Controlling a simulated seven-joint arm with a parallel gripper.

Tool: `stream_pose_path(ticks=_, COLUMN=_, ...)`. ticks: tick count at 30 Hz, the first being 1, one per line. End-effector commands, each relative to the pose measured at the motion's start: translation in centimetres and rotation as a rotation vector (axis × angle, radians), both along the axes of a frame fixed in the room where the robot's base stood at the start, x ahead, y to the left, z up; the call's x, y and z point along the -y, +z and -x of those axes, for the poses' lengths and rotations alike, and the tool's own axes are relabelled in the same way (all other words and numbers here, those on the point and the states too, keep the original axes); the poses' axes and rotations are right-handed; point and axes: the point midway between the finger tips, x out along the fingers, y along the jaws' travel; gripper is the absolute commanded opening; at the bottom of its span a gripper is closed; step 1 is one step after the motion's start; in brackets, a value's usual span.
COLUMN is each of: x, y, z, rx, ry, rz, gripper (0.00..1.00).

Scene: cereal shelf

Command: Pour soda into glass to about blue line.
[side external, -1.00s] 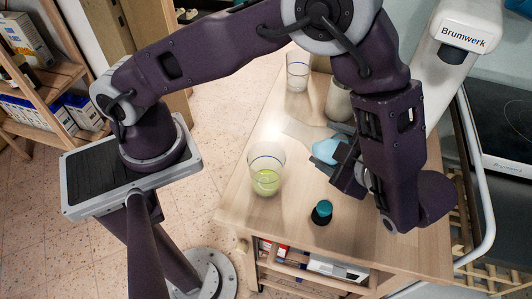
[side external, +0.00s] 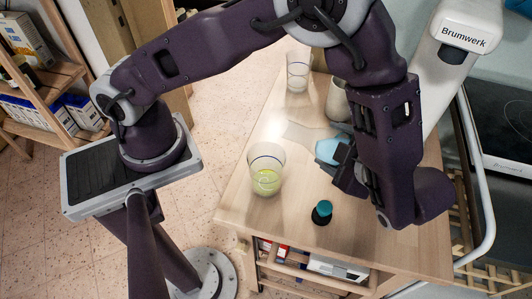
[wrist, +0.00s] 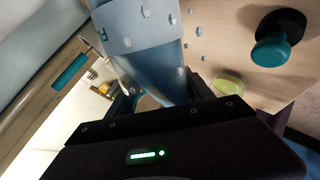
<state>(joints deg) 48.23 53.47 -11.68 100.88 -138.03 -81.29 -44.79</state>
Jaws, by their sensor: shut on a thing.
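A clear glass (side external: 265,178) stands on the wooden table with yellow-green soda in its lower part. A blue line rings the glass near its rim, and the soda surface is below it. My gripper (side external: 347,168) is to the right of the glass, shut on a light blue container (side external: 329,150), whose end shows above the table and apart from the glass. In the wrist view the container (wrist: 150,35) is pale blue with a lighter band and droplets, gripped between the dark fingers (wrist: 162,98). Its opening and contents are hidden.
A dark, teal-topped object (side external: 321,212) stands in front of my gripper. Another clear glass (side external: 298,72) and a pale cylindrical vessel (side external: 337,103) stand farther back. The wooden table (side external: 250,215) has bare room around the front glass. A white Brumwerk unit (side external: 465,30) is at the right.

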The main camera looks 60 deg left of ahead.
Motion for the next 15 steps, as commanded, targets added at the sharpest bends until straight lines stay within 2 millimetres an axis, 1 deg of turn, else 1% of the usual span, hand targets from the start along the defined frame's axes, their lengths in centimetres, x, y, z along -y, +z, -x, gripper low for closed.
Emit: stream_pose_path(ticks=15, x=0.14, y=-0.5, z=-0.25, rx=0.051, ry=0.0, rz=0.028, gripper=0.11)
